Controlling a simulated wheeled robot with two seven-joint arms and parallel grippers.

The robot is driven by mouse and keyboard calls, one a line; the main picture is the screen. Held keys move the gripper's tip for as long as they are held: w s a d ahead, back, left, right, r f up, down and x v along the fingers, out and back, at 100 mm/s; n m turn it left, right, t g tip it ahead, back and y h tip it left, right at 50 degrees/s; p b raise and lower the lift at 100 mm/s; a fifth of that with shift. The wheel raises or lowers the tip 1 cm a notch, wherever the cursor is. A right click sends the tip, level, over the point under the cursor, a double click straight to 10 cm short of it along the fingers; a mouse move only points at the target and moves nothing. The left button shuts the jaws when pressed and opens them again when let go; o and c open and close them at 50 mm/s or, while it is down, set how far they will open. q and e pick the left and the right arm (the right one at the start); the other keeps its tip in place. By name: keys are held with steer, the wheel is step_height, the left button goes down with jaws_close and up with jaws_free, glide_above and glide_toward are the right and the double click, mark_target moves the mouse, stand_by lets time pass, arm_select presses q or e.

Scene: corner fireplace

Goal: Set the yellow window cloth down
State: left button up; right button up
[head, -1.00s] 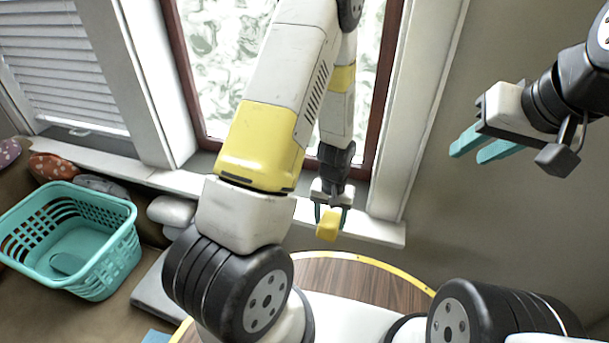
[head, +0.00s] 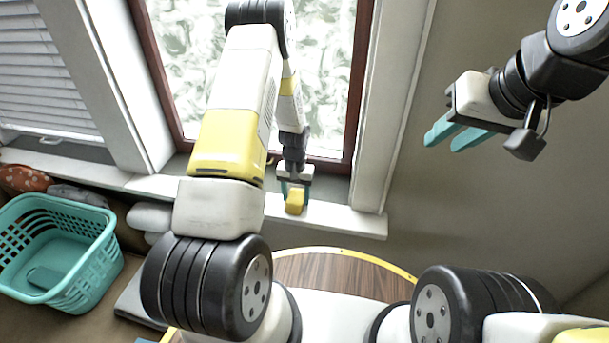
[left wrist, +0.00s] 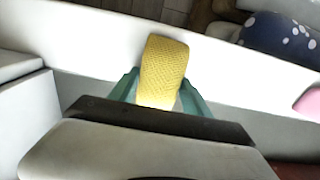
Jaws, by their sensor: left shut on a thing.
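The yellow window cloth (head: 295,202) is a small folded yellow piece with a woven texture. My left gripper (head: 291,188) is shut on it, in front of the window sill in the head view. In the left wrist view the cloth (left wrist: 163,66) stands out beyond the two teal fingers (left wrist: 158,92), over a white ledge (left wrist: 90,32). I cannot tell whether the cloth touches the ledge. My right gripper (head: 447,136) is empty at the right, in front of the bare wall, with its two teal fingers apart.
The white sill (head: 340,217) runs below the window. A teal basket (head: 100,252) stands at the left on a brown surface, beside folded white cloths (head: 150,217). A round wooden table with a yellow rim (head: 330,268) is in front. A blue dotted cushion (left wrist: 275,38) lies beyond the ledge.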

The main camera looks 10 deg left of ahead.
arm_select(q)
steer(key=o, duration=1.3)
steer(key=shift+f, duration=0.1)
step_height(320, 180, up, 12)
step_height(320, 180, up, 11)
steer(key=t, duration=0.1)
glide_above(296, 194)
steer(key=s, duration=0.2)
steer(key=s+r+t+h, duration=0.1)
steer(key=s+r, duration=0.2)
steer(key=r, duration=0.3)
steer(key=s+r+t, duration=0.1)
steer(key=s+r, duration=0.2)
steer(key=r, duration=0.2)
steer(key=s+d+r+t, duration=0.1)
steer(key=s+r, duration=0.4)
steer(key=s, duration=0.3)
steer(key=s+d+r+t+h, duration=0.1)
steer(key=s+r+t, duration=0.1)
steer(key=s+r, duration=0.3)
steer(key=s, duration=0.4)
steer(key=shift+d, duration=0.1)
